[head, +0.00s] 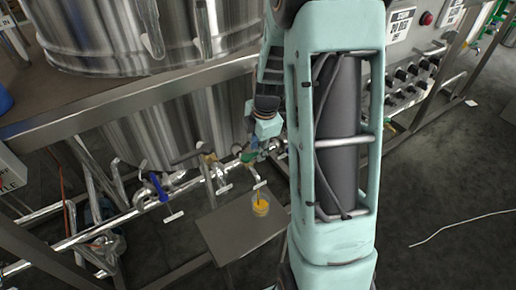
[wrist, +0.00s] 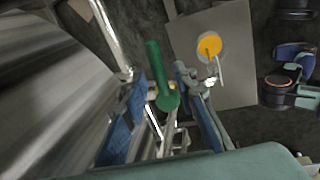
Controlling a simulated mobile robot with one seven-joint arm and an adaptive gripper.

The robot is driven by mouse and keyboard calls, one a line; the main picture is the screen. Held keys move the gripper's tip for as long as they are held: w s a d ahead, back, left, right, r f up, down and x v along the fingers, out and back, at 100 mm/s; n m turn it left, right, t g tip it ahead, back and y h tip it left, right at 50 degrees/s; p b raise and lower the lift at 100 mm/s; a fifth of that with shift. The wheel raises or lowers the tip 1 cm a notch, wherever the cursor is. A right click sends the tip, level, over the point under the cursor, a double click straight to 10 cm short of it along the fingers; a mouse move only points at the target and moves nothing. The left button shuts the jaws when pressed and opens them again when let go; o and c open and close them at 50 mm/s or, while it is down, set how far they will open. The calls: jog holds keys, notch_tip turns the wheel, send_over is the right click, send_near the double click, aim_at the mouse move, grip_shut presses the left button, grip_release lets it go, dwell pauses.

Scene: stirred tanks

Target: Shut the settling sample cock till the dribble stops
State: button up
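The sample cock has a green handle (head: 249,156) on the pipework below the tank, beside my gripper (head: 265,150) in the head view. In the wrist view the green handle (wrist: 155,68) lies between the blue-padded fingers of my gripper (wrist: 158,92). The fingers stand apart with a gap on both sides of the handle, so the gripper looks open; contact is not clear. A thin yellow dribble (head: 257,192) falls into a clear cup (head: 261,210) holding yellow liquid. The cup also shows in the wrist view (wrist: 200,58). My arm hides part of the pipework in the head view.
The cup stands on a grey metal plate (head: 222,238). A blue-handled valve (head: 158,186) and pale T-shaped pieces (head: 174,216) sit left along the pipe. The big steel tank (head: 175,125) is close at left. A control panel (head: 415,75) stands at right; the floor there is mostly clear.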

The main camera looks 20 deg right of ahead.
grip_shut()
jog(key=shift+w+n+b, duration=0.2)
jog(key=shift+n+b, duration=0.2)
jog(key=shift+b, duration=0.15)
jog(key=shift+o, duration=1)
grip_release()
jog(key=shift+r, duration=0.15)
